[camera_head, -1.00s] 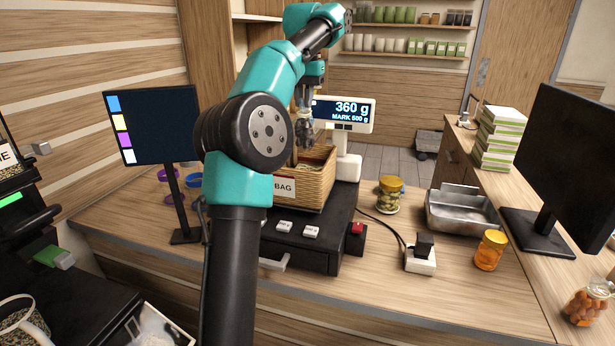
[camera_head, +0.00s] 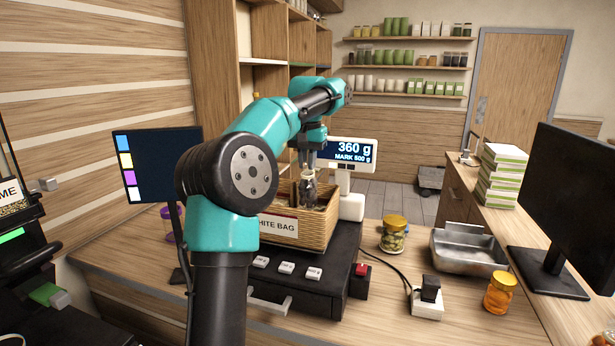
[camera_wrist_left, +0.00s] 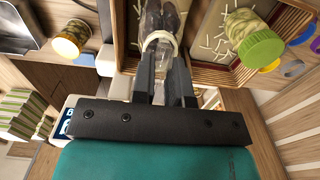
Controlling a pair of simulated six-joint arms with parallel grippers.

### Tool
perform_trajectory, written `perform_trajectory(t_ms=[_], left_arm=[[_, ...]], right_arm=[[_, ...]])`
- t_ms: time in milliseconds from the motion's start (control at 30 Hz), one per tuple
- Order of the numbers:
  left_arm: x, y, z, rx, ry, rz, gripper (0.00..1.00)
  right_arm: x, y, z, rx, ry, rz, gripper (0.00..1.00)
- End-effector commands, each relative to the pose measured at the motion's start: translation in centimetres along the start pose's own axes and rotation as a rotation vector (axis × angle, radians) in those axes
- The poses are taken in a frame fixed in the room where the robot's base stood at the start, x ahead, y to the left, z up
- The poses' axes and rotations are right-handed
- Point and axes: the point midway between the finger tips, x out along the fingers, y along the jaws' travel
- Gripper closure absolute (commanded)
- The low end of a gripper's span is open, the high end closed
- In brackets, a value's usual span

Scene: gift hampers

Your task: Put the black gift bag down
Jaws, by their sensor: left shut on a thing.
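My left gripper (camera_head: 309,164) is shut on the neck of a dark, see-through gift bag (camera_head: 309,192) with a pale tie. The bag hangs upright in the mouth of the wicker basket (camera_head: 318,228). In the left wrist view the fingers (camera_wrist_left: 166,88) close just by the pale tie, and the dark bag (camera_wrist_left: 152,18) lies beyond it, beside a basket divider. I cannot tell whether the bag's bottom touches the basket floor. My right gripper is not in view.
The basket, labelled "WHITE BAG", stands on a black scale (camera_head: 322,290); its display (camera_head: 351,152) reads 360 g. A yellow-lidded jar (camera_head: 393,234) and metal tray (camera_head: 468,250) stand to the right.

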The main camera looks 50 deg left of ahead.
Motion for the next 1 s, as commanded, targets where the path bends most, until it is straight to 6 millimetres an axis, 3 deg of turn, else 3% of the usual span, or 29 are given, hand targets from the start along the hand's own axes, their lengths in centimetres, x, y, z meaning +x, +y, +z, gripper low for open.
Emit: perform_trajectory(t_ms=[167, 400, 867, 900, 1000], left_arm=[[1.0, 0.0, 0.1, 0.000, -0.003, -0.001, 1.00], [3.9, 0.0, 0.1, 0.000, -0.002, 0.000, 1.00], [4.5, 0.0, 0.0, 0.001, -0.001, 0.000, 1.00], [4.5, 0.0, 0.0, 0.001, -0.001, 0.000, 0.82], [4.5, 0.0, 0.0, 0.001, -0.001, 0.000, 0.72]], right_arm=[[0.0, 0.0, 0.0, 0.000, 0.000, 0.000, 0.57], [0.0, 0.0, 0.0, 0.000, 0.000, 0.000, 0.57], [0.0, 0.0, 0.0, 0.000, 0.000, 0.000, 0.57], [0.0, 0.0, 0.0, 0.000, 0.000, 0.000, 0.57], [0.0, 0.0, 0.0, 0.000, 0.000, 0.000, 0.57]])
